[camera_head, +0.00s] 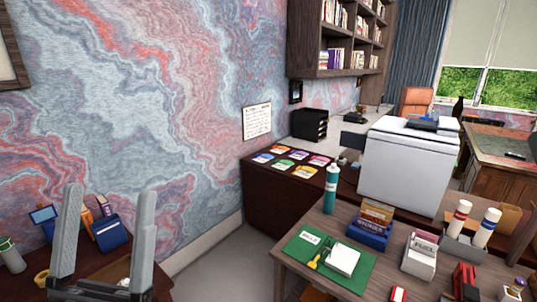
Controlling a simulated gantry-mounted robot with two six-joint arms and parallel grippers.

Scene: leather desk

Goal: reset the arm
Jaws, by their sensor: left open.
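My left gripper (104,238) shows large at the lower left in the head view. Its two grey fingers point up and stand wide apart, with nothing between them. It is in front of a dark desk at the left, and whether it touches the desk cannot be told. My right gripper is not in view.
Blue holders (108,233) stand on the left desk. At the right, a wooden table (322,222) carries a green mat (303,246), a teal bottle (331,188) and several boxes. A white printer (408,165) stands behind. Floor shows between the desks.

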